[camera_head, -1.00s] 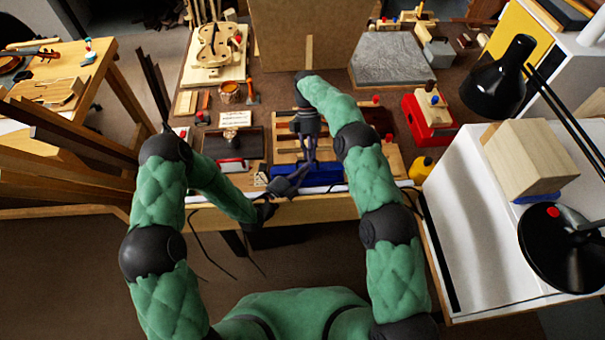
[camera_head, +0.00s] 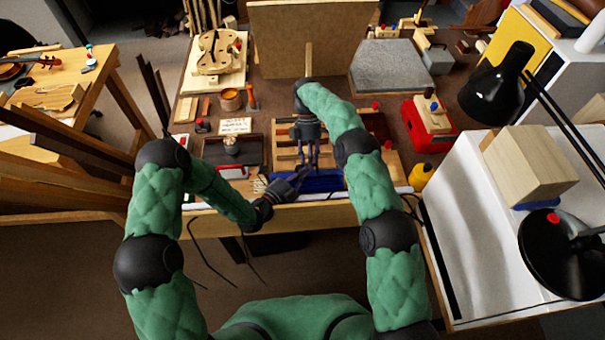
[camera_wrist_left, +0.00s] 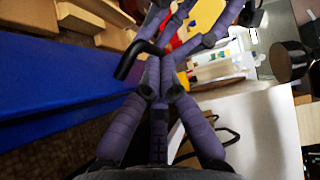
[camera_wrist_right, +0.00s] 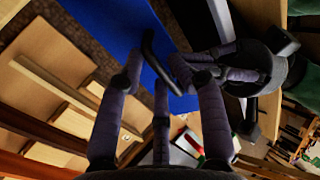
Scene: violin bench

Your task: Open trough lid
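The blue trough lid (camera_head: 322,181) lies along the bench's front edge. Its black bent handle shows in the left wrist view (camera_wrist_left: 136,57) and the right wrist view (camera_wrist_right: 150,55). My left gripper (camera_head: 300,176) reaches in from the left. Its fingertips (camera_wrist_left: 159,62) are drawn together at the handle's end, seemingly around it, and hide part of it. My right gripper (camera_head: 311,165) points down over the lid from behind. Its fingers (camera_wrist_right: 165,75) are spread on either side of the handle, close to the left gripper's fingers. How far the lid is raised cannot be told.
A slatted wooden rack (camera_head: 285,150) lies behind the lid. A dark tray (camera_head: 245,150) stands to the left and a red box (camera_head: 425,123) to the right. A yellow bottle (camera_head: 420,173) is at the right front corner.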

